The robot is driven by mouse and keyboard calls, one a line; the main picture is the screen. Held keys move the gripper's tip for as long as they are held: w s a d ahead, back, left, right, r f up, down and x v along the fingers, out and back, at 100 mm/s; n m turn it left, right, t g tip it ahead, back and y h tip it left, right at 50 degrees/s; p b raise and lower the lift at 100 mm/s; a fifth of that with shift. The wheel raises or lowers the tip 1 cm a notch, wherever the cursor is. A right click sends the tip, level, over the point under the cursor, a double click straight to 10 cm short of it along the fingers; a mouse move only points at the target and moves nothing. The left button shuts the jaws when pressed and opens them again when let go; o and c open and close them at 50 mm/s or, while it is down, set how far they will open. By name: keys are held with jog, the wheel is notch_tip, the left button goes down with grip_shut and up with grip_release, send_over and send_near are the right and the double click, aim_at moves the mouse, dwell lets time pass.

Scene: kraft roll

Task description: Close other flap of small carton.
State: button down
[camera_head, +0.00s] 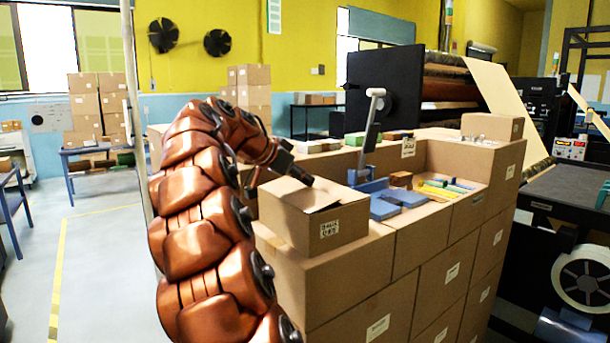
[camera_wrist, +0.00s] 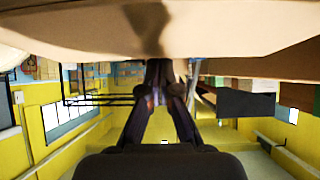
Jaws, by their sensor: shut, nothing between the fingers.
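The small carton (camera_head: 340,228) is a brown box with a white label, standing on the near left part of the stacked large boxes. Its top flap on the left lies almost level, and a dark gap shows beside it toward the right. My gripper (camera_head: 303,178) is at the carton's top, at its back side in the head view. I cannot tell whether it touches the cardboard. In the wrist view my gripper (camera_wrist: 160,72) is shut and empty, with its fingertips close to a broad tan surface (camera_wrist: 230,40). The other flap's exact angle is hard to tell.
A blue tray (camera_head: 385,208), a grey stand (camera_head: 370,135) and a black monitor (camera_head: 383,85) are right of and behind the carton. Small coloured pieces (camera_head: 445,186) lie farther right. Another closed box (camera_head: 492,127) stands at the back right.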

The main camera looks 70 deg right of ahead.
aim_at(301, 190)
jog(key=shift+f, duration=0.15)
jog(key=b, duration=0.1)
jog(key=f+b, duration=0.1)
jog(key=b, duration=0.1)
jog(key=shift+s+d+f, duration=0.15)
jog(key=shift+d, duration=0.1)
jog(key=shift+r, duration=0.25)
dwell(0.3)
jog(key=shift+r+p, duration=2.1)
jog(key=shift+r, duration=0.85)
jog(key=shift+b+v, duration=0.45)
jog(key=shift+v, duration=0.55)
jog(key=r+p+v, duration=0.1)
jog(key=p+v, duration=0.1)
jog(key=v, duration=0.5)
jog(key=shift+p, duration=0.35)
jog(key=shift+s+r, duration=0.1)
